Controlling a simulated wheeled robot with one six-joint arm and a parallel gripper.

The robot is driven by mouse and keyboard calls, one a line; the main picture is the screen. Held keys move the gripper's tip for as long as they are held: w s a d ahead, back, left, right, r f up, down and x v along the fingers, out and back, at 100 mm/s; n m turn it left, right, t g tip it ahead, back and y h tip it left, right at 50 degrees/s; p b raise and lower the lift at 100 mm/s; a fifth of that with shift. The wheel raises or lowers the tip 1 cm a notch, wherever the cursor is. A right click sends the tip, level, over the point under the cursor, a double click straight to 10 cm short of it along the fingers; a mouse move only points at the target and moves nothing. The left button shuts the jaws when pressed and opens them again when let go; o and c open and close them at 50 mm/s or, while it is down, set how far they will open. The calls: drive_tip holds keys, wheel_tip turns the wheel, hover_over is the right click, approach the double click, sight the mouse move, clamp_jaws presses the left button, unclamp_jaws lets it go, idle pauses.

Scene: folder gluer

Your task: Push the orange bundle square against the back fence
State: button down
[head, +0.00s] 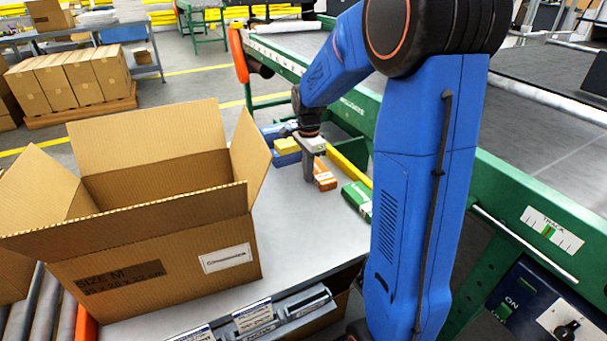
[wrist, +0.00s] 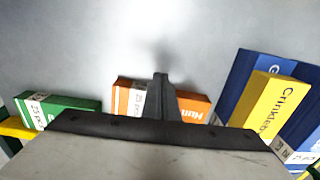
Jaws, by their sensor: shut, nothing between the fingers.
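The orange bundle (head: 324,174) lies on the grey table between the green and yellow bundles. It also shows in the wrist view (wrist: 128,97), with a white band around it. My gripper (head: 309,179) is shut and empty, pointing down at the left side of the orange bundle in the head view. In the wrist view its fingers (wrist: 160,78) cover the bundle's middle; I cannot tell whether they touch it. The yellow fence (head: 347,171) runs behind the bundles. In the wrist view most of it is hidden by my gripper body, so the gap to the bundle cannot be seen.
A green bundle (head: 358,198) lies to the right of the orange one, and yellow (head: 286,146) and blue (head: 272,130) bundles lie beyond it. A large open carton (head: 155,275) stands at the left. The table (head: 300,235) between carton and bundles is clear.

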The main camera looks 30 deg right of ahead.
sight(326, 169)
drive_tip(key=shift+d, duration=0.1)
drive_tip(key=d, duration=0.6)
drive_tip(key=shift+d, duration=0.35)
idle(0.4)
